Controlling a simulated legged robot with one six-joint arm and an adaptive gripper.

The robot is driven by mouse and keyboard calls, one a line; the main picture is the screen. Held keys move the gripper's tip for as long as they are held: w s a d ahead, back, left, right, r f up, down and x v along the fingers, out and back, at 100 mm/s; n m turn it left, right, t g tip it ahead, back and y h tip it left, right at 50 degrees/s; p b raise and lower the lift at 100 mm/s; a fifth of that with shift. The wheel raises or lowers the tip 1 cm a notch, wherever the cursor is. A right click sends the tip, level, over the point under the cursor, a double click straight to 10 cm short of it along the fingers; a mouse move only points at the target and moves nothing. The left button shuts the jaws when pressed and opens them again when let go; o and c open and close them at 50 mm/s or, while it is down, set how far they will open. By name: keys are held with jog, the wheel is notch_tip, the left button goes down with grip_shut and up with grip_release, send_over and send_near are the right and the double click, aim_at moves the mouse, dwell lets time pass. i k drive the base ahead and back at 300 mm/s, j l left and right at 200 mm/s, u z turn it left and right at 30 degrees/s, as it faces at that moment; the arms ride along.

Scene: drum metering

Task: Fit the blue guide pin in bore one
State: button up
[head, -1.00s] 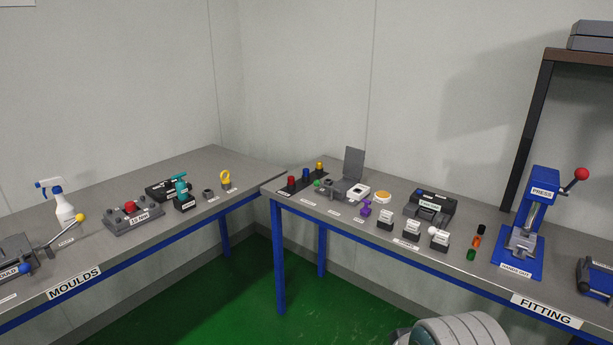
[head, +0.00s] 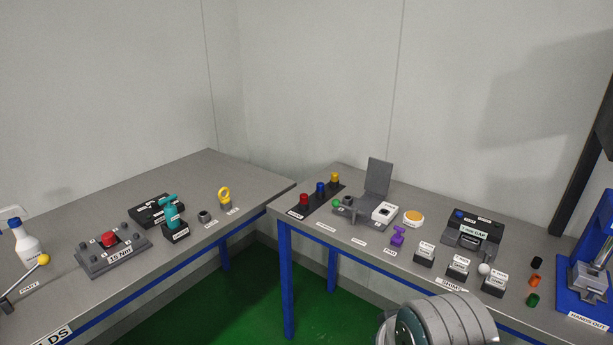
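A blue guide pin (head: 320,188) stands upright in a black rack (head: 328,195) at the back left of the right-hand table, between a red pin (head: 304,199) and a yellow pin (head: 335,178). No bore marked one can be read. A grey fixture (head: 377,180) with an upright plate stands right of the rack; a green knob and a dark ring show at its left. I cannot tell whether a bore is there. My gripper is not in view; only a rounded grey part of my arm shows at the bottom, right of centre.
On the right-hand table are a purple clamp-like piece (head: 398,236), labelled blocks (head: 424,254), a black box (head: 472,230) and a blue press (head: 590,260).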

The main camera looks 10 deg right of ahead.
aim_at(320, 186)
jog(key=i+j, duration=0.15)
jog(key=i, duration=0.6)
jog(key=i+j, duration=0.2)
jog(key=i, duration=0.6)
jog(key=i+j+u, duration=0.1)
jog(key=i, duration=0.65)
